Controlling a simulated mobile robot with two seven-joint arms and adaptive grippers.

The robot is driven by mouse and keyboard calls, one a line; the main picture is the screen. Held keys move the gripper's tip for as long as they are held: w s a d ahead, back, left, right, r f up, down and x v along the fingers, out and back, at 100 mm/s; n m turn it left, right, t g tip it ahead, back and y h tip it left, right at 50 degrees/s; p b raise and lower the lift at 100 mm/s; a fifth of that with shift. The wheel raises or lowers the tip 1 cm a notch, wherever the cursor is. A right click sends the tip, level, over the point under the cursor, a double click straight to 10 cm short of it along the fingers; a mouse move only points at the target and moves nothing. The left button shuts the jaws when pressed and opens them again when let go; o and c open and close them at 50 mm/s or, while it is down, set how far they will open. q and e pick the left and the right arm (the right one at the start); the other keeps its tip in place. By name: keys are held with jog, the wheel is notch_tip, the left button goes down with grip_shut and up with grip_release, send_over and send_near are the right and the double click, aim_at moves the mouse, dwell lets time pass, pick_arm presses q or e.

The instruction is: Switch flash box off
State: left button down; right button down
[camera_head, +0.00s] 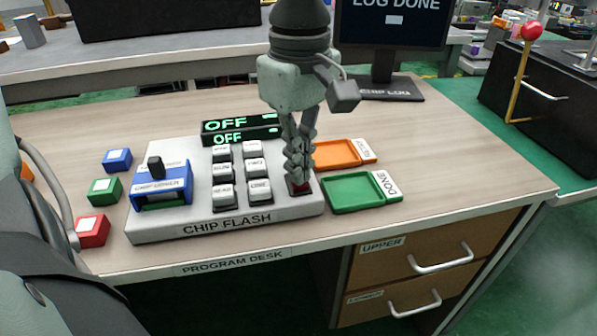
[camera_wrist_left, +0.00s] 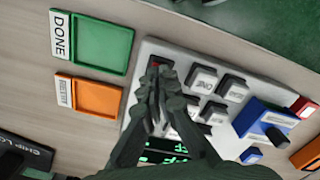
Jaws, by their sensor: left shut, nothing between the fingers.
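The flash box is a light grey unit labelled CHIP FLASH (camera_head: 226,226) on the desk. Its green display (camera_head: 240,130) reads OFF on two lines. White keys (camera_head: 223,195) stand in two columns, with a dark red switch (camera_head: 301,187) at their right. My left gripper (camera_head: 299,178) is shut and empty, pointing down with its fingertips at the red switch and partly hiding it. The left wrist view shows the fingertips (camera_wrist_left: 155,78) beside the red switch (camera_wrist_left: 157,62); I cannot tell whether they touch it. My right gripper is not in view.
A blue chip holder (camera_head: 162,187) with a black lever sits on the box's left. Blue, green and red blocks (camera_head: 104,191) lie left of it. An orange tray (camera_head: 338,153) and a green DONE tray (camera_head: 352,193) lie right. A monitor (camera_head: 392,30) stands behind.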

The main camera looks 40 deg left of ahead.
pick_arm(q)
jog(key=shift+r+p, duration=1.85)
jog(key=shift+r, duration=1.45)
